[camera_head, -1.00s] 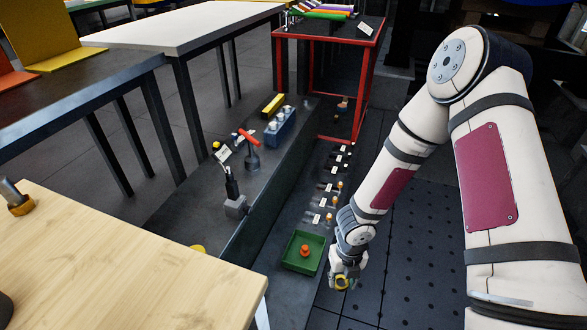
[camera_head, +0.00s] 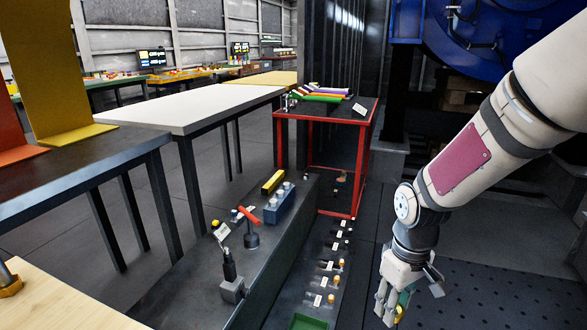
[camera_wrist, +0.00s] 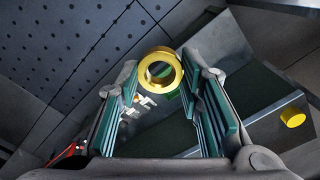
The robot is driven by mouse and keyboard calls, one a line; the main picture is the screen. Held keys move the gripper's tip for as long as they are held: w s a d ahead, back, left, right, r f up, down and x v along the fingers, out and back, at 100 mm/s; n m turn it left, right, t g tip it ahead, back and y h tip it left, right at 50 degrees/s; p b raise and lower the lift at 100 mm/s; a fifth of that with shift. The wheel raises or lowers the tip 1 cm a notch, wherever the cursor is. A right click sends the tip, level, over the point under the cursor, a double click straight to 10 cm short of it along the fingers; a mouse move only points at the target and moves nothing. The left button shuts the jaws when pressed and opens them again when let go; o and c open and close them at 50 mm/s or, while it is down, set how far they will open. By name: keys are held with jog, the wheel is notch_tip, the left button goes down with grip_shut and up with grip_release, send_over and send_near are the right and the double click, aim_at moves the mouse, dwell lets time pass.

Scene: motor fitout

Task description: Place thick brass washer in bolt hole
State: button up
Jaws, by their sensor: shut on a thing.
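The thick brass washer (camera_wrist: 160,70) is a gold ring between the fingertips of my gripper (camera_wrist: 160,77) in the wrist view, its hole open toward the camera. My gripper is shut on it, with the green-lined fingers on either side. In the head view my gripper (camera_head: 393,308) is at the lower right, to the right of the dark step; a bit of yellow shows at its fingers. I cannot pick out the bolt hole for the washer in either view.
A dark step holds small labelled parts (camera_head: 330,266) in a row, with a green tray (camera_head: 308,322) at the bottom edge. A red-framed table (camera_head: 361,160) stands behind. A blue machine (camera_head: 510,40) is at the back right. The dotted dark floor (camera_head: 500,290) on the right is clear.

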jog(key=r+m, duration=0.2)
jog(key=a+r+m, duration=0.1)
jog(key=r+m, duration=0.1)
jog(key=m, duration=0.1)
jog(key=shift+a+r, duration=0.15)
jog(key=shift+r, duration=0.15)
notch_tip(320, 180, up, 18)
jog(key=s+p, duration=0.2)
jog(key=p, duration=2.6)
jog(key=shift+s+f, duration=0.15)
jog(key=shift+p, duration=0.3)
